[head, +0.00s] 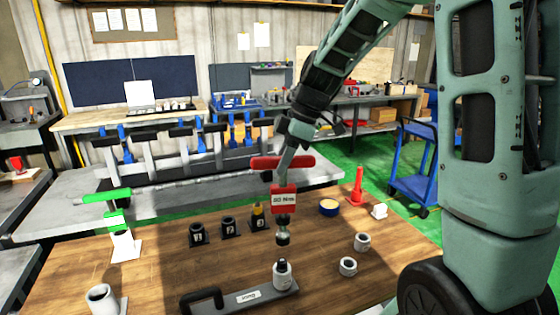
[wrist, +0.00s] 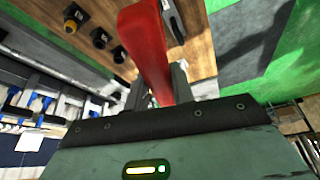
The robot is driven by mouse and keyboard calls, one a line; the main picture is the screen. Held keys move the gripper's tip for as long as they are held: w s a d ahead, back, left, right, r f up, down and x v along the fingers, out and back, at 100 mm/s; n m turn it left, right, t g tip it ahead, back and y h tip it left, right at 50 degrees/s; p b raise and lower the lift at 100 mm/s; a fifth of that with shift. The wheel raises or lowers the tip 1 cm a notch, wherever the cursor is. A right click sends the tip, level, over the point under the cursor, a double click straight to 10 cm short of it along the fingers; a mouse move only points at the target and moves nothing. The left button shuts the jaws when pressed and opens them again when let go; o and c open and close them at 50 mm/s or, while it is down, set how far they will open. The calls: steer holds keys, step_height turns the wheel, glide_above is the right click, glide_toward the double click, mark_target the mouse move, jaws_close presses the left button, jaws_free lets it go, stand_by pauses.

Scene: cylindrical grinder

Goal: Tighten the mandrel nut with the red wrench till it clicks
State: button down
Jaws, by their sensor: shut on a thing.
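The red wrench (head: 284,200) hangs upright over the wooden table, with a red cross handle on top, a "50 Nm" label and a metal socket end below. My gripper (head: 285,164) is shut on its red handle, which also shows between the fingers in the wrist view (wrist: 148,45). Below the socket stands a short pale cylinder with a dark top (head: 282,275), on a grey plate with a black handle; it looks like the mandrel with its nut. A gap shows between socket and cylinder in the head view. The nut itself is too small to make out.
A green wrench (head: 104,196) rests on a white stand at left. Numbered black holders (head: 228,228) stand behind the plate. Two pale rings (head: 348,266) lie to its right. A red cone (head: 357,186) and a round tin (head: 329,207) are at the back right.

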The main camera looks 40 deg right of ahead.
mark_target(283, 196)
steer(key=shift+b, duration=0.35)
step_height(283, 196, down, 6)
steer(key=b, duration=0.5)
steer(key=shift+r, duration=0.25)
steer(key=shift+f+b, duration=1.9)
steer(key=shift+b, duration=0.15)
stand_by(0.9)
steer(key=shift+f+m+b, duration=0.15)
steer(key=shift+m+b, duration=0.15)
steer(key=shift+m, duration=0.3)
